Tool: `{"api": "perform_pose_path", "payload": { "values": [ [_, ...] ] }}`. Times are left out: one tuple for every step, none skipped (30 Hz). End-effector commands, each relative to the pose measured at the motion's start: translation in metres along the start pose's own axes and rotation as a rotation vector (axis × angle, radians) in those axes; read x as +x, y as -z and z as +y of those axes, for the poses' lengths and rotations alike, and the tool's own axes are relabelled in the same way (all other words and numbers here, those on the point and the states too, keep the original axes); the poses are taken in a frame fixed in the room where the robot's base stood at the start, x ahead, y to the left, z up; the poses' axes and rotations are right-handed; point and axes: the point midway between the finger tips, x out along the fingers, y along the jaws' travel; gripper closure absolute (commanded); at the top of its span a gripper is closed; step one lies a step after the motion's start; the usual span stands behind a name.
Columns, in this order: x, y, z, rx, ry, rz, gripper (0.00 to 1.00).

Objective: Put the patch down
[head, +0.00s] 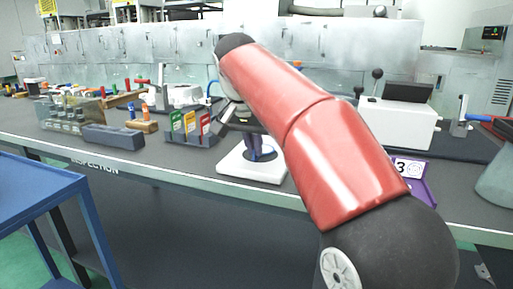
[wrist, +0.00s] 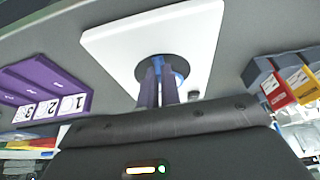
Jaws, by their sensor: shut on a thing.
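My gripper (wrist: 158,72) points down over a white square plate (wrist: 112,42) in the wrist view. Its fingers are shut on a small blue piece (wrist: 181,68), which I take to be the patch; it is mostly hidden by the fingers. A dark round disc (wrist: 143,72) shows around the fingertips, against the white plate. I cannot tell whether the held piece touches it. In the head view the white plate (head: 236,170) lies on the bench near its front edge, and my red arm hides much of the gripper.
A stand with red, yellow and green cards (head: 190,130) is left of the plate. A purple numbered tray (wrist: 70,90) lies on its other side. A dark grey block (head: 112,137) and a white machine (head: 397,122) stand on the bench. A blue cart (head: 40,195) stands front left.

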Motion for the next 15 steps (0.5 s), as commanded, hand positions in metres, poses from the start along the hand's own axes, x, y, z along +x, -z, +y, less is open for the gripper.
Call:
{"api": "perform_pose_path", "payload": {
  "values": [
    [-0.003,0.001,0.0,0.0,0.001,0.001,1.0],
    [-0.005,0.002,0.0,0.001,0.001,0.001,1.0],
    [-0.008,0.004,0.0,0.001,0.001,0.001,1.0],
    [-0.011,0.005,0.0,0.001,0.001,0.001,1.0],
    [-0.015,0.007,-0.001,0.001,0.001,0.002,1.0],
    [-0.022,0.01,-0.001,0.001,0.001,0.002,1.0],
    [-0.027,0.012,-0.001,0.002,0.001,0.002,1.0],
    [-0.029,0.013,-0.001,0.001,0.002,0.002,1.0],
    [-0.036,0.016,-0.001,0.001,0.002,0.003,1.0],
    [-0.042,0.019,-0.001,0.001,0.002,0.003,1.0],
    [-0.048,0.021,-0.001,0.001,0.003,0.003,1.0],
    [-0.052,0.024,-0.002,0.002,0.002,0.004,1.0],
    [-0.056,0.025,-0.002,0.001,0.002,0.003,1.0],
    [-0.06,0.027,-0.002,0.001,0.002,0.003,1.0],
    [-0.066,0.029,-0.001,0.001,0.001,0.002,1.0]
  ]
}}
